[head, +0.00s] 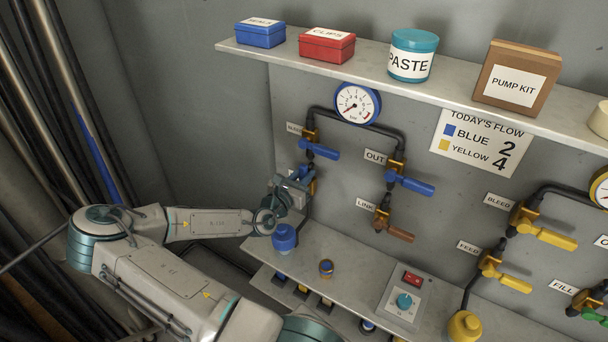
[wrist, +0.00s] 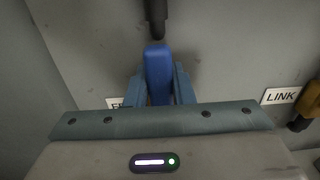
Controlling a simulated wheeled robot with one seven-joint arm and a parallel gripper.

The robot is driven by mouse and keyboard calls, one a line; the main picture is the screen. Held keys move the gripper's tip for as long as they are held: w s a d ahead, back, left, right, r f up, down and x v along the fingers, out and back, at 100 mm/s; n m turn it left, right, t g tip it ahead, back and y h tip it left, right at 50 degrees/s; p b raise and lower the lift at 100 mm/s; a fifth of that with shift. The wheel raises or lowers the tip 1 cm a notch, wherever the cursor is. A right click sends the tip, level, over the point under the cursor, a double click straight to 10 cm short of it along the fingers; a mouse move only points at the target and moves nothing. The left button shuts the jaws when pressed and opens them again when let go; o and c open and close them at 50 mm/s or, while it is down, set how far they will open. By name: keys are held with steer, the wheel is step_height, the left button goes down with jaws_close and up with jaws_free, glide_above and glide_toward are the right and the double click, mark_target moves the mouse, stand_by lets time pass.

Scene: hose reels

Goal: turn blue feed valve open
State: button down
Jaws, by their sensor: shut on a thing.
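The blue feed valve is on the left of the wall panel, below the bleed valve. Its blue handle (wrist: 158,72) stands upright in the wrist view, in line with a dark pipe end above it. My gripper (wrist: 160,88) is shut on this handle, one finger on each side. In the head view my gripper (head: 293,186) is at the feed valve and hides most of it; a bit of its brass body (head: 312,184) shows.
Above is the blue bleed valve (head: 320,149); to the right are the blue out valve (head: 409,182) and the copper link valve (head: 393,229). A gauge (head: 357,103) hangs under the upper shelf (head: 455,100). A blue-capped bottle (head: 285,238) stands on the lower shelf close below my gripper.

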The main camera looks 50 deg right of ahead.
steer(key=c, duration=1.2)
jaws_free()
steer(key=shift+c, duration=0.2)
steer(key=shift+a, duration=0.1)
steer(key=shift+a+f, duration=0.1)
steer(key=shift+a, duration=0.45)
steer(key=s+a+b, duration=0.2)
steer(key=a+b, duration=0.1)
steer(key=a, duration=0.9)
steer(key=shift+a+b, duration=0.25)
steer(key=shift+b, duration=0.1)
